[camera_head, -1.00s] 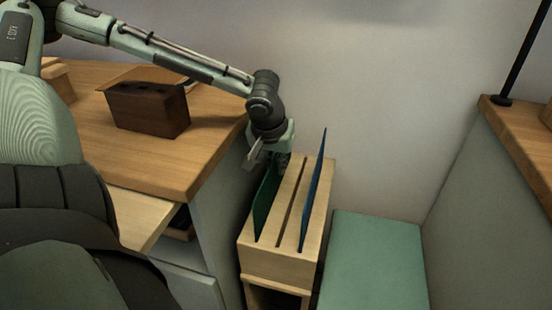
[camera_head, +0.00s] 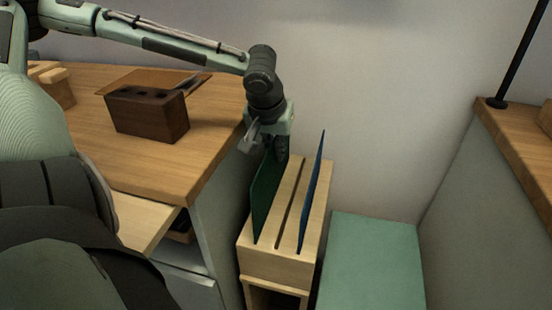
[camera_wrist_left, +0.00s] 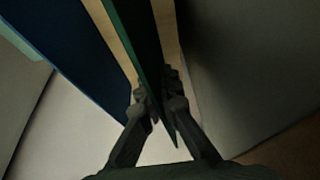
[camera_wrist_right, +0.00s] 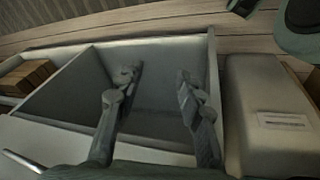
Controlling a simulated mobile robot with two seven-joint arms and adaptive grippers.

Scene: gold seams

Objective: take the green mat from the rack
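The green mat (camera_head: 268,195) stands upright in the left slot of the wooden rack (camera_head: 270,262), its lower part still at the slot. My left gripper (camera_head: 267,145) is at the mat's far upper edge. In the left wrist view the green mat (camera_wrist_left: 138,35) runs between the fingers of my left gripper (camera_wrist_left: 157,102), which close on it from both sides. The fingers partly hide the mat's edge. My right gripper (camera_wrist_right: 158,77) is open and empty in the right wrist view, with its fingers apart above a grey open compartment.
A blue mat (camera_head: 312,195) stands in the rack's right slot; the middle slot looks empty. A wooden counter (camera_head: 165,165) with a dark block (camera_head: 150,115) is close on the left. A green-topped surface (camera_head: 372,260) lies right of the rack. The wall is behind.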

